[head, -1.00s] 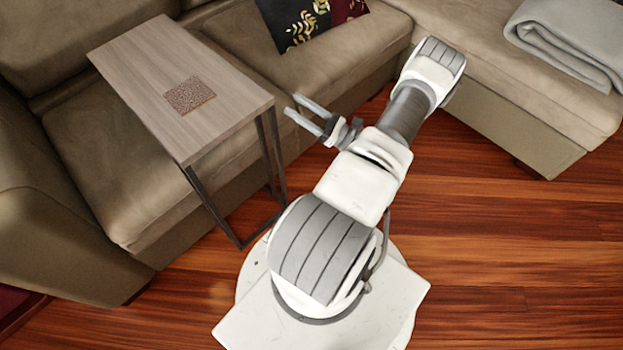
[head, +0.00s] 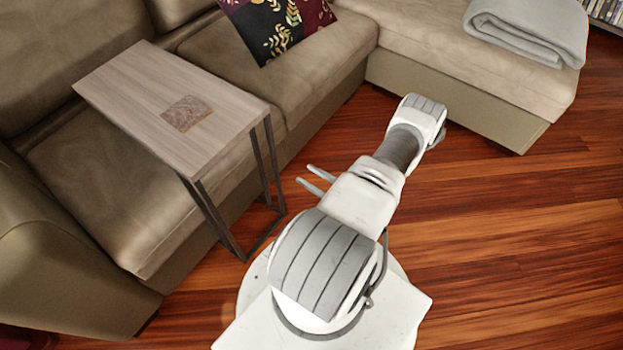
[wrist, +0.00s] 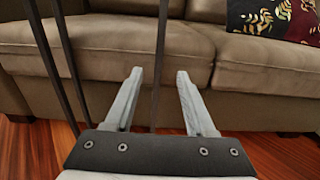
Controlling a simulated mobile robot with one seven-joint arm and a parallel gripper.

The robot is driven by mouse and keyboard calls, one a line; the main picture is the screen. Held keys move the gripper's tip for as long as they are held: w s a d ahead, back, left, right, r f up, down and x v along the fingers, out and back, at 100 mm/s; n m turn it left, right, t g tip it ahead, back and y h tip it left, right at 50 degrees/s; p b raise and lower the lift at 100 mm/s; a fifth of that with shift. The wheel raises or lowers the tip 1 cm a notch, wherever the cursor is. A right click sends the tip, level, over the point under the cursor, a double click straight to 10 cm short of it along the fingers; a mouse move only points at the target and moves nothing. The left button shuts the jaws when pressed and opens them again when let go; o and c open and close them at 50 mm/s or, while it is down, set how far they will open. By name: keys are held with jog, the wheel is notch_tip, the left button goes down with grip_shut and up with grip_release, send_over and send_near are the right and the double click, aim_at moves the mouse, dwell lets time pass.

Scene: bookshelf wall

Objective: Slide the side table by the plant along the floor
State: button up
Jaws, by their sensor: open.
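The side table (head: 140,85) has a light wood top and a dark metal frame. Its top reaches over the seat of a beige sofa, and its base rests on the floor in front. A square brown coaster (head: 187,113) lies on the top. My gripper (head: 314,176) is open and empty, just right of the table's legs and below top height; my arm hides part of it. In the wrist view my gripper's fingers (wrist: 160,74) point at the sofa front. No plant shows.
The sofa (head: 310,80) stands behind and left, with its chaise (head: 470,90) at the back right. A dark patterned pillow (head: 275,25) and a folded grey blanket (head: 530,30) lie on it. The wood floor (head: 510,230) is clear at right.

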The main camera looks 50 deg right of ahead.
dwell(0.4)
jog(key=w+a+b, duration=0.1)
jog(key=w+b, duration=0.3)
jog(key=w, duration=1.3)
jog(key=shift+w, duration=0.15)
jog(key=shift+a, duration=0.1)
grip_shut()
dwell(0.8)
